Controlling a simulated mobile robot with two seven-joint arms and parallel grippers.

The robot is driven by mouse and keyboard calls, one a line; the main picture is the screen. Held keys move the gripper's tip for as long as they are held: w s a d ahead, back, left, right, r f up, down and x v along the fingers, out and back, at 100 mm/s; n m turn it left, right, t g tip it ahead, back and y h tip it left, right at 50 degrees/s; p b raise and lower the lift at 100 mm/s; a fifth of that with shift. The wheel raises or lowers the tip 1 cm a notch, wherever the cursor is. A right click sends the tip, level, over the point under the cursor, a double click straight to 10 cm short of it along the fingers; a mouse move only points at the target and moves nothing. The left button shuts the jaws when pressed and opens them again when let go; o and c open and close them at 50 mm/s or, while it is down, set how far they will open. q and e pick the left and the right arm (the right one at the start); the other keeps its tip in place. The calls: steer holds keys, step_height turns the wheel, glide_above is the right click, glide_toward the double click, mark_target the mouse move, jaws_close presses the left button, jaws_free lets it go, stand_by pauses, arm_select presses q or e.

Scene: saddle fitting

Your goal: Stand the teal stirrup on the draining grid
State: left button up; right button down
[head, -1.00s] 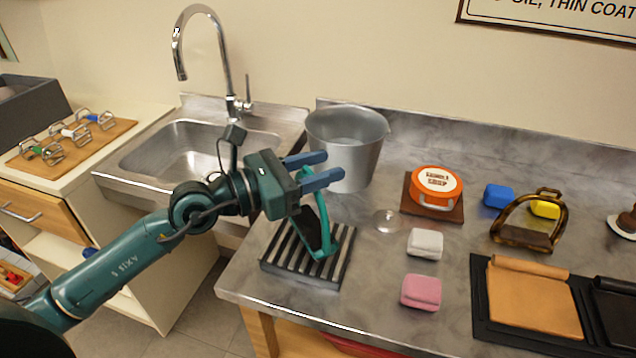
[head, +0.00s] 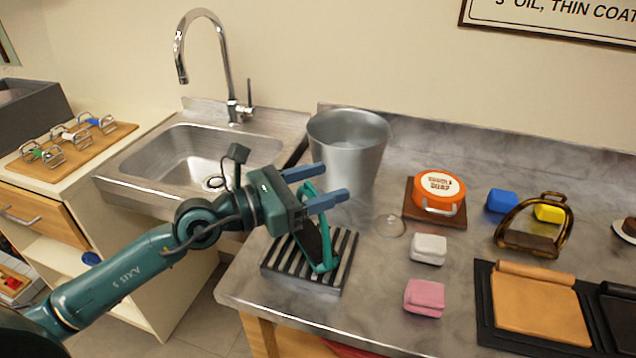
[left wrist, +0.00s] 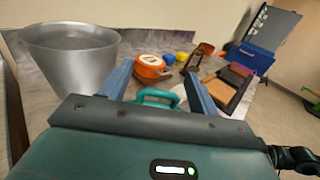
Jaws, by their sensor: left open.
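The teal stirrup (head: 328,247) stands on the draining grid (head: 341,271), tilted a little, with its dark tread side facing left and partly hidden behind my gripper. My left gripper (head: 331,185) is open, its blue fingers just above and around the stirrup's top. In the left wrist view the stirrup's teal top (left wrist: 158,96) shows between the two spread fingers (left wrist: 160,88). I cannot tell from these views whether a finger touches it. My right gripper is not in view.
A metal bucket (head: 349,145) stands just behind the grid. An orange tin (head: 437,194), a white block (head: 428,249), a pink block (head: 424,297) and a bronze stirrup (head: 535,225) lie to the right. The sink (head: 190,160) is at the left.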

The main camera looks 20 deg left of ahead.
arm_select(q)
steer(key=shift+s+a, duration=0.15)
steer(key=shift+a, duration=0.05)
steer(key=b+v, duration=0.8)
steer(key=v, duration=0.3)
steer(key=shift+s+b, duration=0.2)
steer(key=shift+b, duration=0.1)
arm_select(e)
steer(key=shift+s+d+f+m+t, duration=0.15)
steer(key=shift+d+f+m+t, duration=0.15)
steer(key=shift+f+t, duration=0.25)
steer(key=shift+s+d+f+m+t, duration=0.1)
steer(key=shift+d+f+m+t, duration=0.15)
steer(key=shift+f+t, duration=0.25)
arm_select(q)
steer(key=shift+a+r, duration=0.15)
steer(key=shift+r, duration=0.05)
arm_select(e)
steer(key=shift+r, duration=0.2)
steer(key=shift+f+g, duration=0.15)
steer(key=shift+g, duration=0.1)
